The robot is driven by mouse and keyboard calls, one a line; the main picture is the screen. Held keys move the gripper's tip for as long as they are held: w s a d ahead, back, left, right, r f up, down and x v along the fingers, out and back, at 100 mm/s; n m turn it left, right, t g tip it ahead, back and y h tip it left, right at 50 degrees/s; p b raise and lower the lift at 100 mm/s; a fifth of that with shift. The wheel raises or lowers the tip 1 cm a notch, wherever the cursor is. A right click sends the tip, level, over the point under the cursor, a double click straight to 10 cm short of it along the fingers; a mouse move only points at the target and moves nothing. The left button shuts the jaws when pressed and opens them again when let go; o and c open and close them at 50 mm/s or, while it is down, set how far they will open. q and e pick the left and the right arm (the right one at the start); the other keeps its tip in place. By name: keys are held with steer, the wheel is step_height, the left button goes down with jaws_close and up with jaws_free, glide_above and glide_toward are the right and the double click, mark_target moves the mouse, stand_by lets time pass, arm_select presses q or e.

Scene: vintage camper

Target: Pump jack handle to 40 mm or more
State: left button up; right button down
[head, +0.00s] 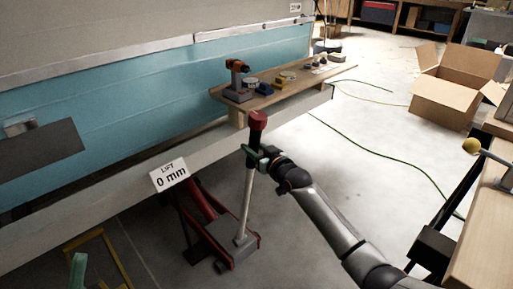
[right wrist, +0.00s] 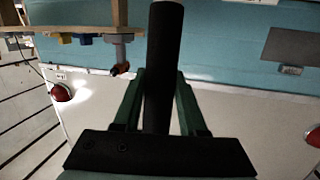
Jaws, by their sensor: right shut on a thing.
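The red floor jack (head: 213,226) stands on the floor partly under the camper's pale side rail. In the right wrist view the handle (right wrist: 164,60) looks dark and stands between the two green fingers (right wrist: 160,105). A white sign (head: 169,174) on the rail reads "LIFT 0 mm".
A wooden shelf (head: 290,97) with small tools and blocks sticks out just behind the handle's top. An open cardboard box (head: 445,95) stands at the right. A workbench (head: 485,225) fills the right edge. A green cable (head: 375,155) crosses the floor.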

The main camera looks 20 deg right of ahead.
steer(key=shift+w+r, duration=0.15)
steer(key=shift+r, duration=0.2)
steer(key=c, duration=0.8)
jaws_free()
steer(key=shift+w+a+f, duration=0.1)
steer(key=shift+w+f, duration=0.05)
steer(key=shift+o, duration=0.7)
steer(key=shift+w+f, duration=0.1)
arm_select(q)
steer(key=shift+w+f, duration=0.1)
steer(key=shift+w, duration=0.15)
arm_select(e)
steer(key=shift+o, duration=1)
steer(key=shift+s, duration=0.2)
